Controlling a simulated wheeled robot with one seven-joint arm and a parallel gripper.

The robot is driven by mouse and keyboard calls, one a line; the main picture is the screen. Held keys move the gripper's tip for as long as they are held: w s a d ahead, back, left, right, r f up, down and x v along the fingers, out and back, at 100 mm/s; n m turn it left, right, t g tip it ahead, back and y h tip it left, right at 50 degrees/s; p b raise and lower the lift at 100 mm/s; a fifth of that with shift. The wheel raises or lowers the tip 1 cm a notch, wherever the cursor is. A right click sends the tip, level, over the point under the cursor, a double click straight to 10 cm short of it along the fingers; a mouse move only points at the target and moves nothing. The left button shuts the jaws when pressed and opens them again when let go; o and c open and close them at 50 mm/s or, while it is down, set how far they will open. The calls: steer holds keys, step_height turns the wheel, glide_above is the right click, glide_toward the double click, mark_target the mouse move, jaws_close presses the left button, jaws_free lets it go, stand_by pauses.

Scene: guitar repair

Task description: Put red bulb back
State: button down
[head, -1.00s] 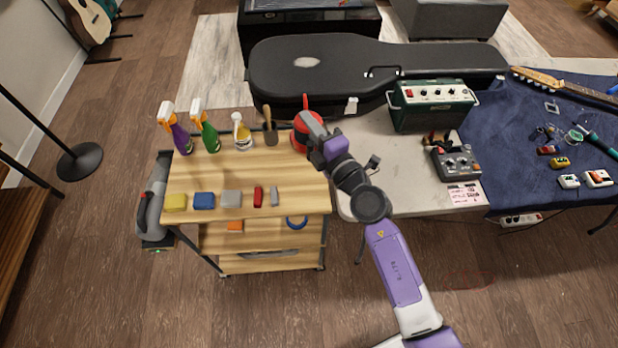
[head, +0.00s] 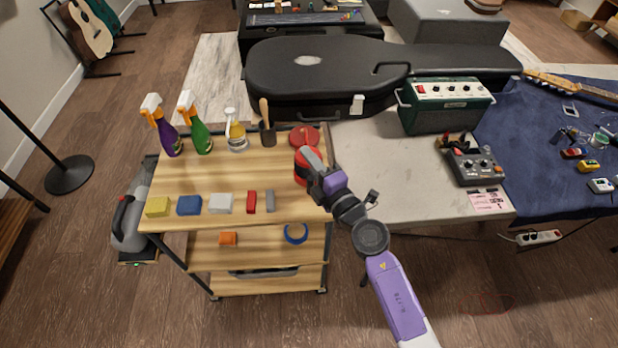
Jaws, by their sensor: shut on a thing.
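My gripper (head: 309,160) is over the right side of the wooden cart top and is shut on a red rounded thing, which I take to be the red bulb (head: 300,172). The gripper hides much of the bulb. I cannot tell whether the bulb touches the cart top. A second red, round, flat-looking thing (head: 304,136) sits just behind it, at the cart's back right corner. The two look apart in the picture.
Spray bottles (head: 197,128), a clear bottle (head: 236,134) and a brush cup (head: 267,137) line the cart's back. Several small blocks (head: 220,203) line its front edge. The middle of the cart top (head: 230,175) is clear. A workbench (head: 385,160) adjoins on the right.

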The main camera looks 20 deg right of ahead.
steer(key=shift+f+b, duration=1.95)
steer(key=shift+f, duration=0.35)
steer(key=shift+f, duration=0.1)
steer(key=c, duration=1.5)
jaws_free()
steer(key=shift+s+r, duration=0.1)
steer(key=shift+r, duration=0.1)
steer(key=s+d, duration=0.1)
steer(key=s, duration=1)
steer(key=shift+s+d, duration=0.25)
steer(key=shift+s, duration=0.15)
steer(key=shift+s+f, duration=0.1)
